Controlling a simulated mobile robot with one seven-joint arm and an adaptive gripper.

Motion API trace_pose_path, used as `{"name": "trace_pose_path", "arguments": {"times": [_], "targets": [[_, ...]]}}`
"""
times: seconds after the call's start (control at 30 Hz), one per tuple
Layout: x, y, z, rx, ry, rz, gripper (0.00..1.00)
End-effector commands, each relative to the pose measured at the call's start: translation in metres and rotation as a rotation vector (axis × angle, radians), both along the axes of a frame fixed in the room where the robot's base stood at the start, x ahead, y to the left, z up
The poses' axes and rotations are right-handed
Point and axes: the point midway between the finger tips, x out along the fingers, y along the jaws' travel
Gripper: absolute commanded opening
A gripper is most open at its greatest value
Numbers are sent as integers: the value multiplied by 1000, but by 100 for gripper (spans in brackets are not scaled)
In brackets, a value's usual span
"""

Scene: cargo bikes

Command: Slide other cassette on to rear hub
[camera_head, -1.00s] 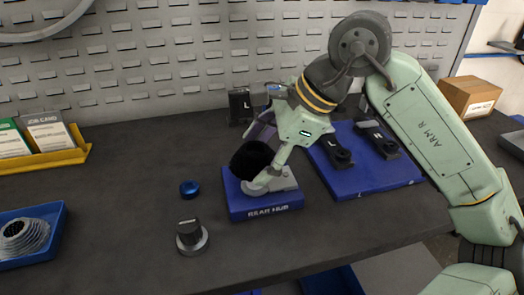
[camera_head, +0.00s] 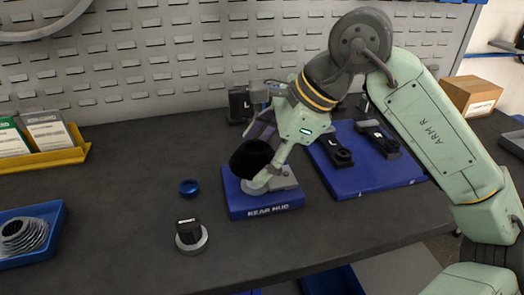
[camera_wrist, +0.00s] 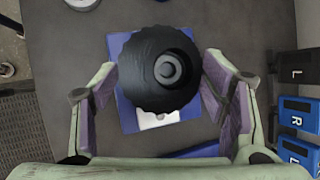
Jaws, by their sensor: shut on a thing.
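My gripper (camera_head: 262,168) is shut on a black, toothed cassette (camera_head: 250,158). It holds the cassette over the blue block (camera_head: 266,211) labelled REAR HUB. In the wrist view the cassette (camera_wrist: 140,75) sits between the two finger pads, and a grey round hub end (camera_wrist: 168,68) shows inside its bore. The block (camera_wrist: 125,115) lies below it. I cannot tell how far down the cassette sits on the hub, as the cassette and fingers hide most of it. A silver cassette (camera_head: 24,236) lies in the blue tray at the left.
A blue ring (camera_head: 189,187) and a black-and-silver tool piece (camera_head: 191,236) stand left of the block. A blue board (camera_head: 372,178) with black L and R parts lies to the right. A yellow card holder (camera_head: 50,158) stands at the far left.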

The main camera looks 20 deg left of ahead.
Motion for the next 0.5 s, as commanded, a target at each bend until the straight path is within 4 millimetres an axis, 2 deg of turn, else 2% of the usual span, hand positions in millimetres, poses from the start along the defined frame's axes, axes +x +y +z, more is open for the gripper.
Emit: {"name": "trace_pose_path", "arguments": {"times": [0.5], "targets": [[0, 0, -4, 1, 0, 0, 21]]}}
